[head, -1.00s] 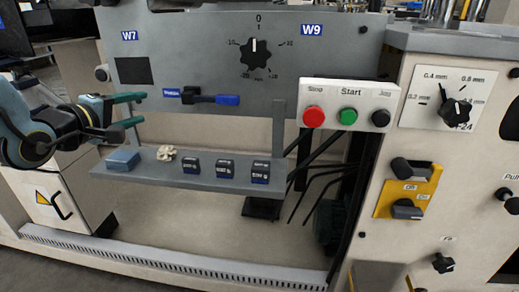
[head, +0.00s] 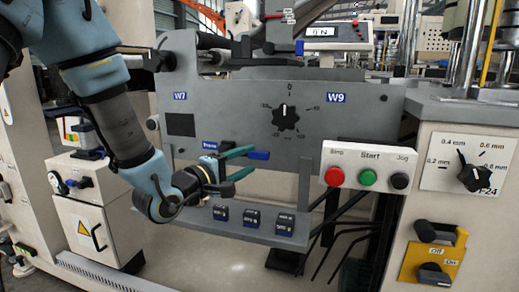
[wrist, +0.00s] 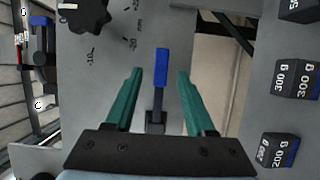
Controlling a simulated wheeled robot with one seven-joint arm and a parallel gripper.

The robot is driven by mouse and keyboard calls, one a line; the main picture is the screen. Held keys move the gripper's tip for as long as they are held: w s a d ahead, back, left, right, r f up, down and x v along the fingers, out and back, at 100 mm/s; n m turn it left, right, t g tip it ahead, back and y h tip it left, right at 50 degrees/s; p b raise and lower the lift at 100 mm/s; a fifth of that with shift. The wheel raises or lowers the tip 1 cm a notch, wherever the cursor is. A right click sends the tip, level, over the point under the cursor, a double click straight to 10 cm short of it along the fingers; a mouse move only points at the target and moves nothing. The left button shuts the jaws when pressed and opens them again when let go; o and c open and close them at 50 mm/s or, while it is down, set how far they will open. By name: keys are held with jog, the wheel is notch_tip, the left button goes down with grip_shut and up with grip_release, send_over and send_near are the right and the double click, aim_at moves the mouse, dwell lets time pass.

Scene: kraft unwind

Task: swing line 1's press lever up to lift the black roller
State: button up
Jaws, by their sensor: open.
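The press lever (head: 259,155) has a blue grip and a dark base and lies about level on the grey panel, by the small blue "Press" label (head: 210,145). My gripper (head: 249,163) is open in front of it, with its green fingers above and below the lever in the head view. In the wrist view the blue grip of the lever (wrist: 161,70) stands between the two spread fingers (wrist: 160,76), with a gap on each side. The fingers hide part of the lever's base in the head view. I cannot clearly pick out the black roller.
A grey shelf (head: 255,234) with several black weights sits just below my gripper. A black dial (head: 286,117) is above right. The Stop, Start and Jog button box (head: 367,167) is to the right.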

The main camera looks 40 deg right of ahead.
aim_at(256, 157)
jog(key=shift+w+d, duration=0.2)
jog(key=shift+d, duration=0.65)
jog(key=shift+w+d, duration=0.15)
jog(key=shift+d, duration=0.75)
jog(key=shift+w+d, duration=0.2)
jog(key=shift+d, duration=0.65)
jog(key=shift+c, duration=0.3)
grip_shut()
jog(key=shift+f, duration=0.1)
